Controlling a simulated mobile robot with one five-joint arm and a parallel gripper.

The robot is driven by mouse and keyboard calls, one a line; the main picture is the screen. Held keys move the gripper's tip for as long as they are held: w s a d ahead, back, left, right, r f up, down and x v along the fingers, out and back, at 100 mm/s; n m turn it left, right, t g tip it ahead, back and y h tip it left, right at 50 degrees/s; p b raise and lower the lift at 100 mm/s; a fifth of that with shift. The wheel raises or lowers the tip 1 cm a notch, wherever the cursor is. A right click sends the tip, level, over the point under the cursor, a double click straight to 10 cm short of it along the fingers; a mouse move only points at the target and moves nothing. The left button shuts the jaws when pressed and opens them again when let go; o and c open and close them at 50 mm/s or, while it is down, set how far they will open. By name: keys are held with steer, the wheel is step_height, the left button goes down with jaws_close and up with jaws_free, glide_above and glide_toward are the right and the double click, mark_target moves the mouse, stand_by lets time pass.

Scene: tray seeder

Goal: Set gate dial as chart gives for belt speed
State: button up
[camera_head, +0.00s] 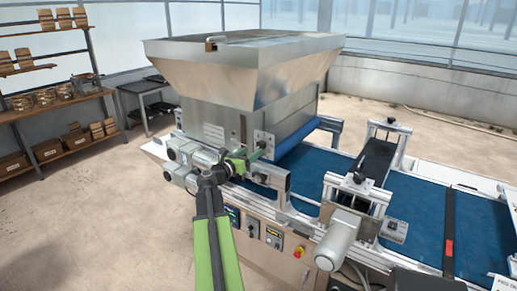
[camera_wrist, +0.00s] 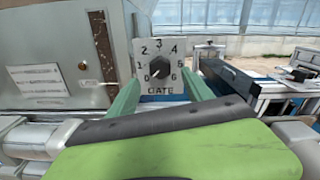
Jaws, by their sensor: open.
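A small pale mark on the knob's lower left appears to point near 0. My gripper (camera_wrist: 161,78) is open, its green fingers left and right of the dial in the wrist view. I cannot tell whether they touch the knob. In the head view my gripper (camera_head: 250,158) is at the seeder's side, and the dial face cannot be made out. White labels (camera_wrist: 34,80) on the metal wall are unreadable; I cannot tell if one is the chart.
A steel hopper (camera_head: 240,75) tops the seeder. A blue belt (camera_head: 420,215) runs to the right. Front panels (camera_head: 273,237) carry small displays, unreadable here. A motor (camera_head: 338,240) sticks out at the front right. Shelves (camera_head: 55,110) stand at left, with open floor between.

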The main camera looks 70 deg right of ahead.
mark_target(260, 146)
steer(key=x, duration=0.6)
steer(key=c, duration=1.2)
steer(key=shift+a, duration=0.15)
jaws_close()
